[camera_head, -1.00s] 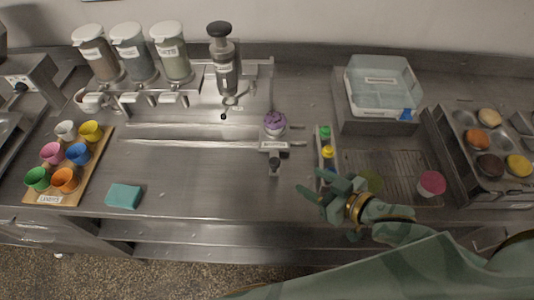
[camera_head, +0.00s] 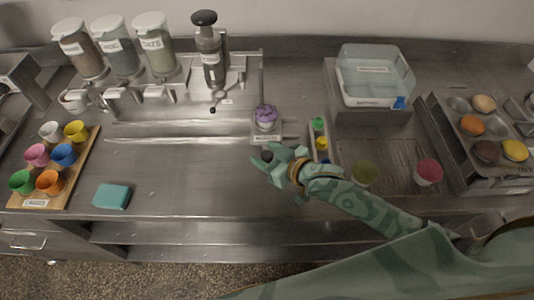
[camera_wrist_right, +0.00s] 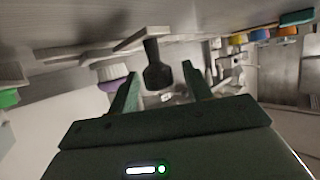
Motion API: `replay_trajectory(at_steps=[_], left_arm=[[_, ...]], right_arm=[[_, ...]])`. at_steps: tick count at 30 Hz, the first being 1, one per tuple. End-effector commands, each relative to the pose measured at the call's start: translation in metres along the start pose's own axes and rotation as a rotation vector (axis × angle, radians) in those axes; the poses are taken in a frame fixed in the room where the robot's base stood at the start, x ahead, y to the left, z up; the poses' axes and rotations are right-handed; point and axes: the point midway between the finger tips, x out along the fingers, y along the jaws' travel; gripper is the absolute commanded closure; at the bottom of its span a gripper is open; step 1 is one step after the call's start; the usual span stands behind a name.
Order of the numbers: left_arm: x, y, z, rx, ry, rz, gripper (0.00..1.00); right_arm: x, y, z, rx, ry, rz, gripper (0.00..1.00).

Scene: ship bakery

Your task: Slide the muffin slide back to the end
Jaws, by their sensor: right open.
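The muffin slide (camera_head: 266,138) is a small labelled metal carriage on the counter rails, near their right end. A muffin with a purple top (camera_head: 265,115) stands on it, and the purple top also shows in the right wrist view (camera_wrist_right: 114,86). The slide's dark knob (camera_wrist_right: 157,70) sticks out at its front. My right gripper (camera_head: 263,163) is open at the knob, which shows between its two fingers in the right wrist view. I cannot tell whether the fingers touch it. In the head view the gripper partly hides the knob. My left gripper is not in view.
The rails (camera_head: 180,140) run left, clear, below the press (camera_head: 209,55) and several labelled dispensers (camera_head: 154,45). Small bottles (camera_head: 318,126) stand close right of the slide. A teal sponge (camera_head: 112,196) and a board of coloured cups (camera_head: 80,180) lie left.

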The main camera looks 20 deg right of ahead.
Motion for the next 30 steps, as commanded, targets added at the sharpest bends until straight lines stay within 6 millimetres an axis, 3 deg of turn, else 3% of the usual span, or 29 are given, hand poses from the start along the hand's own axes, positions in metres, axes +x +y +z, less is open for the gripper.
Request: replay_trajectory(at_steps=[2, 6, 7, 11, 19, 28, 29, 30], left_arm=[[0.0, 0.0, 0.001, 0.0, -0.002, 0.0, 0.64], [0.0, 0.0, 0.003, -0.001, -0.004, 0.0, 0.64], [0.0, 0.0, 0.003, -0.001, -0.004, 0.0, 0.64], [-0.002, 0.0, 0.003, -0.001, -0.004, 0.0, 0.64], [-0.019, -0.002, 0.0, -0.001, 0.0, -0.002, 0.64], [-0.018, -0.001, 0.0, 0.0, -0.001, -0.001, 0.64], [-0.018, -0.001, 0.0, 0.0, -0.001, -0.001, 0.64], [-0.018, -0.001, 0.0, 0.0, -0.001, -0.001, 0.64]], right_arm=[[0.0, 0.0, 0.0, 0.0, 0.0, 0.0, 0.56], [0.0, 0.0, 0.0, 0.0, 0.0, 0.0, 0.95], [0.0, 0.0, 0.0, 0.0, 0.0, 0.0, 1.0], [-0.003, 0.003, 0.001, 0.0, -0.001, 0.001, 1.0], [-0.029, 0.03, 0.01, -0.001, -0.003, 0.001, 1.0], [-0.03, 0.034, 0.013, -0.001, -0.003, 0.003, 1.0], [-0.03, 0.034, 0.013, -0.002, -0.003, 0.003, 0.66], [-0.03, 0.034, 0.013, -0.002, -0.003, 0.003, 0.55]])
